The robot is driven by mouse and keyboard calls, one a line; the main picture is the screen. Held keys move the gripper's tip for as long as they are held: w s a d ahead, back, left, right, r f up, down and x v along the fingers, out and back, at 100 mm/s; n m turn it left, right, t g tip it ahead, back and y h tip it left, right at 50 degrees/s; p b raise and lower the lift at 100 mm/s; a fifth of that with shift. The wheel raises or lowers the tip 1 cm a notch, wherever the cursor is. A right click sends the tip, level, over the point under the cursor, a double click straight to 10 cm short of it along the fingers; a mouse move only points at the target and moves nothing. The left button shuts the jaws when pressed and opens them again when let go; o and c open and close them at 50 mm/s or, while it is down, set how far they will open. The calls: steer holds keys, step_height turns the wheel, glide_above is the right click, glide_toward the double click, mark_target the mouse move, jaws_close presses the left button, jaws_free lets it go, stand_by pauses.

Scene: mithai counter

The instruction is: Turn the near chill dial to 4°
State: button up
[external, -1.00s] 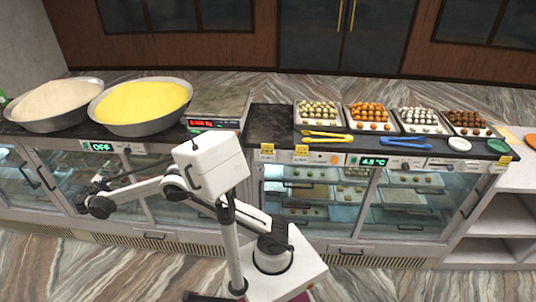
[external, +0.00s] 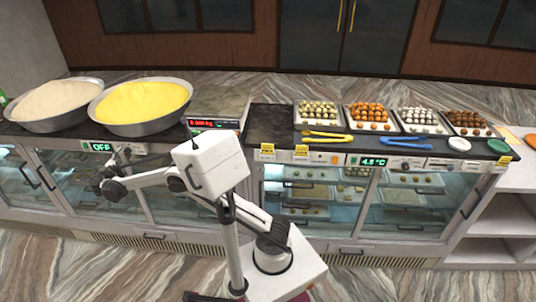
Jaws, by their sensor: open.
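A chill control panel on the left cabinet has a green display (external: 101,147) reading OFF. A dark knob sits just right of it, and my gripper now overlaps that spot. A second panel on the right cabinet has a green display (external: 373,162) that seems to read 4.5 or 4.8 °C, with a dark dial (external: 405,165) to its right. I cannot tell which dial the task calls near. My gripper (external: 124,156) is small and dark, raised in front of the left panel, open, with nothing visible in it. Whether it touches the knob is unclear.
Two metal basins, one of pale flour (external: 56,100) and one of yellow flour (external: 142,102), stand above the left panel. A scale with a red display (external: 203,123) stands beside them. Trays of sweets (external: 320,114), blue tongs (external: 403,143) and yellow tongs (external: 326,136) are on the right counter.

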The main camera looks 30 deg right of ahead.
steer(key=shift+w+d, duration=0.25)
steer(key=shift+w, duration=0.15)
steer(key=c, duration=1.2)
steer(key=shift+o, duration=0.2)
steer(key=shift+m, duration=0.3)
steer(key=m+b, duration=0.1)
steer(key=m, duration=0.2)
steer(key=shift+m+b, duration=0.35)
steer(key=shift+m, duration=1.65)
